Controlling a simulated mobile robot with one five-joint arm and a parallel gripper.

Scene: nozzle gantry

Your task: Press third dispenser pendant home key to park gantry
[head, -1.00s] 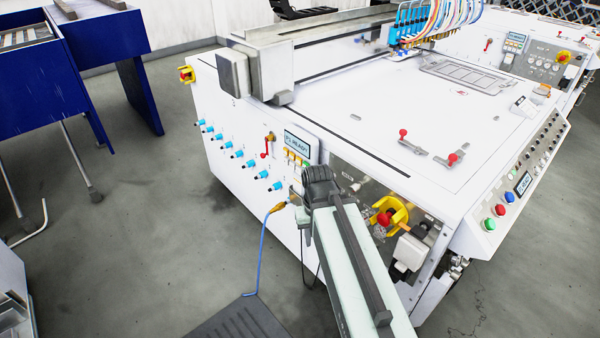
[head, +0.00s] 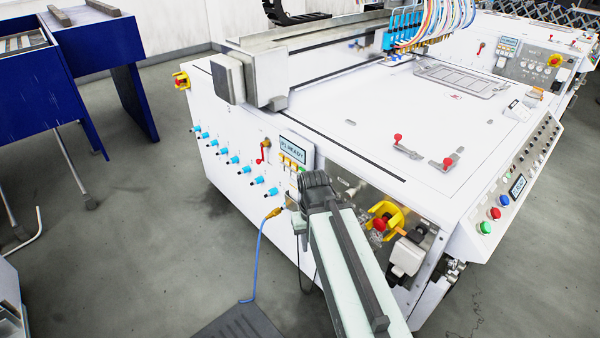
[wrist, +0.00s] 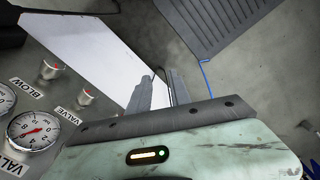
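A white pendant with a lit display (head: 293,147) that seems to read "P1.READY" is on the front of the white machine, with a row of small yellowish keys (head: 292,163) below the display. The key labels are too small to read, and my arm may hide part of the row. A similar pendant (head: 507,47) is on the machine at the back right. My gripper's end of the arm (head: 315,185) is just below and right of the near pendant. In the wrist view two grey fingers (wrist: 161,92) show close together with nothing seen between them; their closure is unclear.
Blue knobs (head: 233,160) and a red lever (head: 264,150) are left of the pendant. A red-and-yellow knob (head: 381,222) is to the right of my arm. Gauges (wrist: 35,131) show in the wrist view. A blue cable (head: 258,255) hangs to a dark mat (head: 237,322).

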